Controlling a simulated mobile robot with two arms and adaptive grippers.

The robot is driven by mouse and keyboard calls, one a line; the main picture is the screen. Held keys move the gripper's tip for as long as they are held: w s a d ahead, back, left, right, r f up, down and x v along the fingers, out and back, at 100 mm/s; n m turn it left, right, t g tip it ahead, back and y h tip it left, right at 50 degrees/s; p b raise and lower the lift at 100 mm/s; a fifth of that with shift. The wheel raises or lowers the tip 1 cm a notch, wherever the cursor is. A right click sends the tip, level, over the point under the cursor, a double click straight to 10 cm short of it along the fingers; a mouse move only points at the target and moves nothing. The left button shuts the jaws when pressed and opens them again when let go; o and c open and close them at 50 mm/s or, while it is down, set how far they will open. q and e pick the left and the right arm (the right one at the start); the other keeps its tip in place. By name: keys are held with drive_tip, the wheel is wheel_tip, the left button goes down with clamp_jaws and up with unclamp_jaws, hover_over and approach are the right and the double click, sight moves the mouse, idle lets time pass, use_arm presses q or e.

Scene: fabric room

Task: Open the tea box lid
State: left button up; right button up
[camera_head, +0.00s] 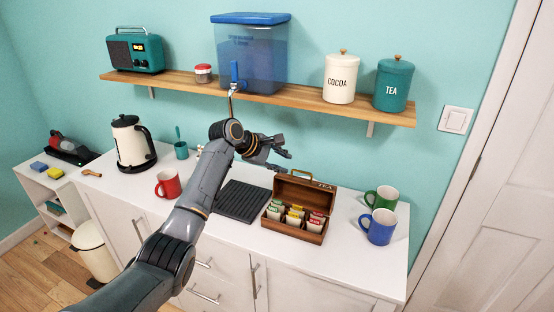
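The brown wooden tea box (272,219) stands on the white counter, right of centre. Its lid (306,190) is up at the back of the box, with a handle on its upper edge. Several tea packets (294,213) in green, yellow and red show inside. My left gripper (284,147) is above and behind the box, up and left of the lid. Its fingers are spread and nothing shows between them. It looks apart from the lid. My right gripper is out of view.
A green mug (383,198) and a blue mug (379,227) stand right of the box. A dark ribbed mat (241,201) lies to its left. The wooden shelf (200,86), with a blue water dispenser (252,55), is above. A red mug (168,184) and kettle (131,143) stand left.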

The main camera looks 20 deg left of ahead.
use_arm(q)
drive_tip(key=shift+v, duration=1.1)
